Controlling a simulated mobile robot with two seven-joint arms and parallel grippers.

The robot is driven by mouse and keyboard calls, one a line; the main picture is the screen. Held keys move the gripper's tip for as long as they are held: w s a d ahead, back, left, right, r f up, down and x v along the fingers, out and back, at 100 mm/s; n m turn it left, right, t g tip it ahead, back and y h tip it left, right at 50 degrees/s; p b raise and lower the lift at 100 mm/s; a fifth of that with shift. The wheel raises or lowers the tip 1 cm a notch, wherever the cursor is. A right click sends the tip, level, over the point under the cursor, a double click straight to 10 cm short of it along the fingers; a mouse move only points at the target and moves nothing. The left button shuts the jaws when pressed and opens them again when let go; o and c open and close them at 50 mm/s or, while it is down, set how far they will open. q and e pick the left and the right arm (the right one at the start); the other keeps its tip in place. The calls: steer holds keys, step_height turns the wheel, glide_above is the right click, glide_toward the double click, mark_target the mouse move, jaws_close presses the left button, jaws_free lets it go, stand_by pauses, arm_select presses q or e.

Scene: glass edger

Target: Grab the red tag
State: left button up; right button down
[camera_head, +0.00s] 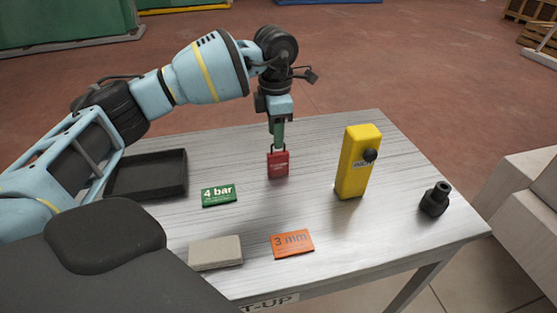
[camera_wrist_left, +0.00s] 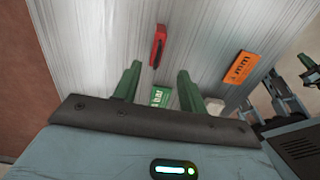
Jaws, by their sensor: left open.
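The red tag (camera_head: 278,165) looks like a red padlock with a dark shackle and stands upright on the grey table, near its middle. It also shows in the left wrist view as a narrow red shape (camera_wrist_left: 158,46) beyond the fingertips. My left gripper (camera_head: 279,143) reaches down from above, with its green fingers at the top of the red tag in the head view. In the left wrist view its two fingers (camera_wrist_left: 159,74) are apart with nothing held between them, and the tag appears ahead of the gap. I cannot tell whether they touch it.
A green "4 bar" card (camera_head: 219,195), an orange "3 mm" card (camera_head: 292,243) and a beige block (camera_head: 215,252) lie nearer on the table. A black tray (camera_head: 147,190) is at left. A yellow device (camera_head: 355,170) and a black fitting (camera_head: 434,200) stand at right.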

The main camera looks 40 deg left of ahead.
mark_target(278, 153)
arm_select(q)
steer(key=shift+s+d, duration=0.1)
steer(key=shift+w+f, duration=0.2)
steer(key=shift+f, duration=0.9)
steer(key=shift+w+f, duration=0.15)
steer(key=shift+f, duration=0.9)
steer(key=shift+w+f, duration=0.2)
steer(key=shift+f, duration=1.55)
steer(key=shift+c, duration=0.3)
jaws_close()
